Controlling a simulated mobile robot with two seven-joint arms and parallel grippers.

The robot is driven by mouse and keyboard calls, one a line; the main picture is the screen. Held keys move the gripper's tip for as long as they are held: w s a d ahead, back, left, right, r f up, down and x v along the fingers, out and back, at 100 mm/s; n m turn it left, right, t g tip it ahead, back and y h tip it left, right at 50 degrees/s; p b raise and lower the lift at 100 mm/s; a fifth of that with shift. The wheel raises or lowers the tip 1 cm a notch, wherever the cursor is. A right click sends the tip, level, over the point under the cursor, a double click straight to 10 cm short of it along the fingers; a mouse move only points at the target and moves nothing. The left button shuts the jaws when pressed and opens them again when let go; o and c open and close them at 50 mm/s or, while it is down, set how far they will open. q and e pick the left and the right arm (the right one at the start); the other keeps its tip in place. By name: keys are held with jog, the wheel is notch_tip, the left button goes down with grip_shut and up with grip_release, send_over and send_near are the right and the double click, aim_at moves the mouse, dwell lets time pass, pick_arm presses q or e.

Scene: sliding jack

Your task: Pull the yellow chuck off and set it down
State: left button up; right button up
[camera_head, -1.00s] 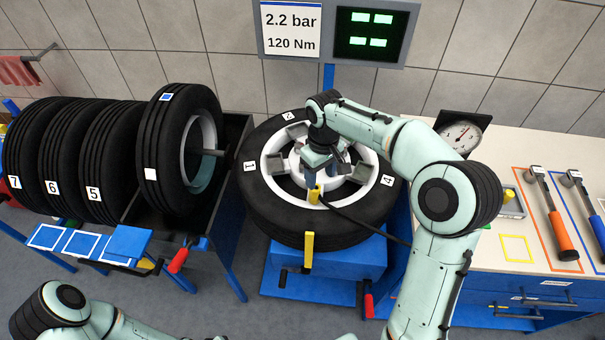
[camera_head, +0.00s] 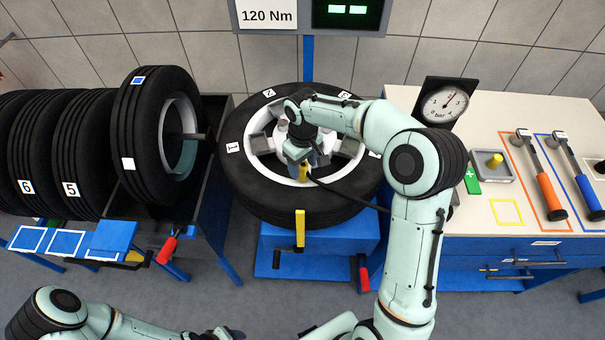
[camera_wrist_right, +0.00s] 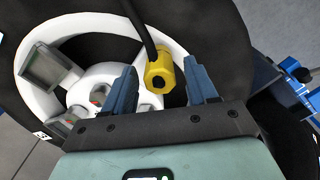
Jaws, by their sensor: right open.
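The yellow chuck (camera_head: 303,173) is at the wheel (camera_head: 243,187) lying flat on the blue stand, on the near part of the rim, with a black hose (camera_head: 348,197) running off to the right. My right gripper (camera_head: 308,160) is over the rim at the chuck. In the right wrist view, the chuck (camera_wrist_right: 160,72) shows between the two blue fingers of the open gripper (camera_wrist_right: 163,86), with gaps on both sides. The valve under the chuck is hidden.
The workbench (camera_head: 440,100) at right holds a pressure gauge (camera_head: 444,104), a grey tray (camera_head: 493,178) with a yellow piece, a green item (camera_head: 471,180), an empty yellow-outlined square (camera_head: 507,211) and two long-handled tools (camera_head: 543,180). Tyres (camera_head: 150,135) stand racked at left.

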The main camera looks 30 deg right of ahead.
jog(key=shift+w+f, duration=0.2)
jog(key=shift+f, duration=0.05)
dwell(0.4)
grip_shut()
